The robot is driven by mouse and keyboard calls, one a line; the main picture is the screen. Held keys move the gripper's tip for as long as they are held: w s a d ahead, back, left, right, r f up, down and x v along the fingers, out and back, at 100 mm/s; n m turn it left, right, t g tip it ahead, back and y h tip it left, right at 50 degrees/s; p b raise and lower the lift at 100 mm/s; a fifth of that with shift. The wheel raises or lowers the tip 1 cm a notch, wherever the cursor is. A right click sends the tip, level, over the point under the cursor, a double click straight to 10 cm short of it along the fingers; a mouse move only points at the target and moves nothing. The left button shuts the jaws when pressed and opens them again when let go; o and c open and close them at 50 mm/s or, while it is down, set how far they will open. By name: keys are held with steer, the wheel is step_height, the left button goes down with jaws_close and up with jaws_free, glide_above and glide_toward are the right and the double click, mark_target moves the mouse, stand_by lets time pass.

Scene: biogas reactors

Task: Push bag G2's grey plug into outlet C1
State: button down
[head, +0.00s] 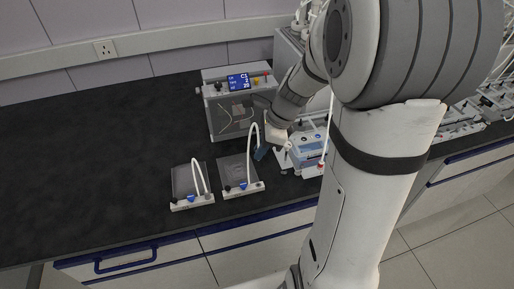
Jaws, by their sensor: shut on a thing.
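Two flat grey bags with white front bars lie on the black bench, a left one (187,180) and a right one (235,170); no bag label is legible. A white hose (249,145) rises from the right bag and arches over to my gripper (261,153). My gripper is shut at that hose's end, low over the bench, right of the right bag; the grey plug itself is hidden by the fingers. Behind stands a boxy unit (225,120) whose blue screen (238,82) reads C1. I cannot make out outlet C1.
A small white and blue instrument (309,150) stands close to the right of my gripper. The left bag has its own arched hose (199,174). My arm covers much of the right side. The bench (90,150) is clear at left.

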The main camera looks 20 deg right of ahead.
steer(key=shift+r+p, duration=1.25)
steer(key=shift+r, duration=0.05)
steer(key=w+d+p, duration=0.1)
steer(key=w+d, duration=0.1)
steer(key=d, duration=0.3)
steer(key=w+d+p, duration=0.1)
steer(key=d, duration=0.5)
steer(key=w+d+p, duration=0.1)
steer(key=w+d, duration=0.1)
steer(key=d, duration=0.3)
steer(key=shift+w+d+f, duration=0.1)
steer(key=shift+w+d, duration=0.2)
steer(key=shift+f+b, duration=1)
steer(key=shift+f, duration=0.5)
steer(key=shift+f+b, duration=0.5)
steer(key=shift+f, duration=0.6)
stand_by(1.3)
